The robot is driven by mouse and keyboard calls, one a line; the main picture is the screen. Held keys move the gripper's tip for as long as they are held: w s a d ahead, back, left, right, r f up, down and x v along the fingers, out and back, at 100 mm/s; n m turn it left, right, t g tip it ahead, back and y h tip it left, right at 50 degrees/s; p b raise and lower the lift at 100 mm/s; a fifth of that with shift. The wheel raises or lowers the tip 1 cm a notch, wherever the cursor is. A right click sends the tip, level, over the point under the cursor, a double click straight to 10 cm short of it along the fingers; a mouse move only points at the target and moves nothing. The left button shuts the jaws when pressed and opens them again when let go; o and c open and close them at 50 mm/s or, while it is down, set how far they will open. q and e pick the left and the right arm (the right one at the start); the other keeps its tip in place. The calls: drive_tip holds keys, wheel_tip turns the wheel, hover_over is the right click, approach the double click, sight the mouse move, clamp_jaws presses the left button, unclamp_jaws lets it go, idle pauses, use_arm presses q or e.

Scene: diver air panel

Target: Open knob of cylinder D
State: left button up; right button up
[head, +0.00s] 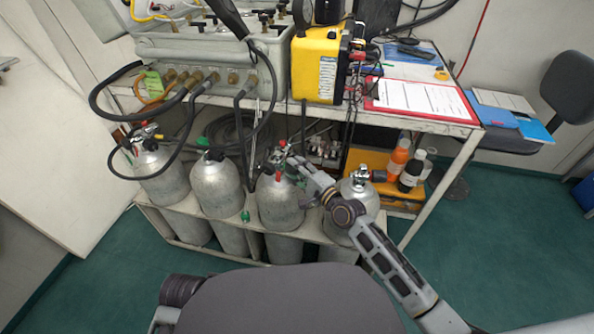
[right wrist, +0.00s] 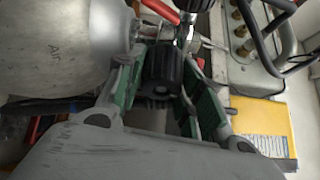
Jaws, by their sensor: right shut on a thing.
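Several silver cylinders stand in a row in the rack under the bench. The third from the left (head: 278,203) has my right gripper (head: 291,165) at its valve; no letter can be read, so I cannot tell which one is D. In the right wrist view, my right gripper (right wrist: 165,85) is shut on a black ribbed knob (right wrist: 162,68), with a green-padded finger on each side. In the head view the knob is mostly hidden by the gripper. My left gripper is not in view.
The rightmost cylinder (head: 357,200) stands close beside my right forearm. Black hoses (head: 175,120) hang from the grey panel (head: 205,62) to the left cylinders. A yellow box (head: 317,65) stands on the bench above. Orange and dark bottles (head: 398,158) sit at right. The green floor (head: 500,240) is clear.

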drive_tip(key=shift+r, duration=0.1)
drive_tip(key=o, duration=1)
drive_tip(key=shift+s+d, duration=0.1)
drive_tip(key=shift+s, duration=0.05)
drive_tip(key=shift+v, duration=5.8)
